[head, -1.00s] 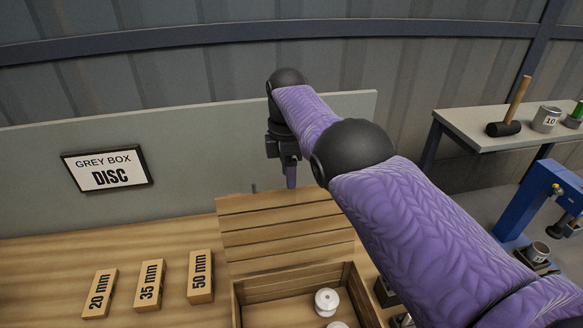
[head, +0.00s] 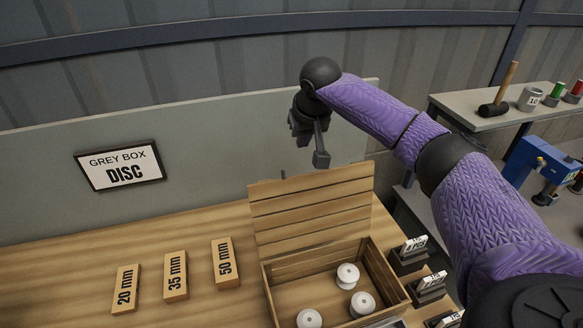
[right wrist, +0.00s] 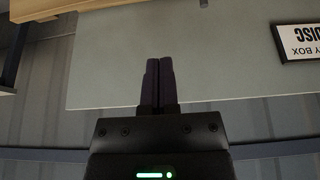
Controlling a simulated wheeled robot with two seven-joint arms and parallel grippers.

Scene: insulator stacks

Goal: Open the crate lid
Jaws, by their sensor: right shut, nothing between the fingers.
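The wooden crate (head: 272,291) stands on the workbench in the head view. Its slatted lid (head: 312,212) stands open, tilted back at the crate's far side. Several white insulator discs (head: 347,276) lie inside. My right gripper (head: 321,160) is above the lid, apart from it, in front of the grey back panel. Its fingers are shut and empty; the right wrist view shows them pressed together (right wrist: 158,82) against the panel. My left gripper is not in view.
Wooden blocks marked 20 mm (head: 125,289), 35 mm (head: 176,276) and 50 mm (head: 225,263) stand left of the crate. Card holders (head: 410,256) stand to its right. A sign reading GREY BOX DISC (head: 120,165) is on the panel. A side table (head: 460,112) holds a mallet (head: 499,95).

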